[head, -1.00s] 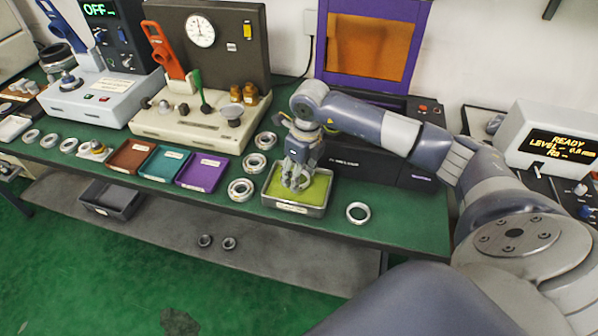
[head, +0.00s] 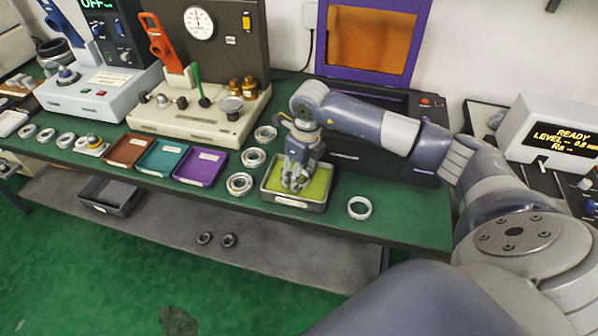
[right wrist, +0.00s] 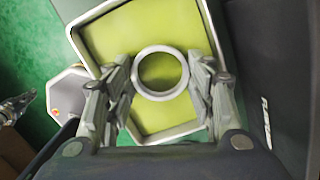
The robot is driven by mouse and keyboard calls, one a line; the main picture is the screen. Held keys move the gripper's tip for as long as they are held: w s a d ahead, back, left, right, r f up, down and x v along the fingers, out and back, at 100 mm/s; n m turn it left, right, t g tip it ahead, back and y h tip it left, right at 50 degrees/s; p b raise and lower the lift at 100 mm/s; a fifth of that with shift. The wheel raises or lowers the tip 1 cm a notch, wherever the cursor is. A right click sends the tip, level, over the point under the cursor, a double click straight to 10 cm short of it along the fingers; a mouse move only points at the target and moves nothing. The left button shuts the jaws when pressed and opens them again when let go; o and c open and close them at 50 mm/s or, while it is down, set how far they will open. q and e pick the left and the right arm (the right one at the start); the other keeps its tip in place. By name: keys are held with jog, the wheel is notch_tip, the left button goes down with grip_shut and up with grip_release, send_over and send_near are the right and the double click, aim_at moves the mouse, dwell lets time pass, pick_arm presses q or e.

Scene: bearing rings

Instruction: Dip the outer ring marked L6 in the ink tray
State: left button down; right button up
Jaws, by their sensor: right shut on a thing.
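My right gripper (head: 294,186) is over the ink tray (head: 318,203), a metal tray with a yellow-green inside, near the bench's front edge. In the right wrist view the gripper (right wrist: 160,82) is shut on a pale metal ring (right wrist: 160,49), one finger at each side. The ring lies flat to the view against the tray's yellow-green floor (right wrist: 115,38). Whether it touches the ink I cannot tell. No mark is legible on it. In the head view the fingers mostly hide it.
One loose ring (head: 359,208) lies right of the tray, and another (head: 239,184) lies close to its left. Brown, teal and purple (head: 199,167) trays stand farther left. A dark machine (head: 385,160) stands close behind my right arm.

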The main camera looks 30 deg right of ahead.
jog(key=shift+f+b, duration=0.85)
jog(key=shift+f, duration=0.25)
jog(key=shift+r, duration=0.15)
dwell(1.3)
jog(key=shift+r+p, duration=2.75)
jog(key=shift+r, duration=1.45)
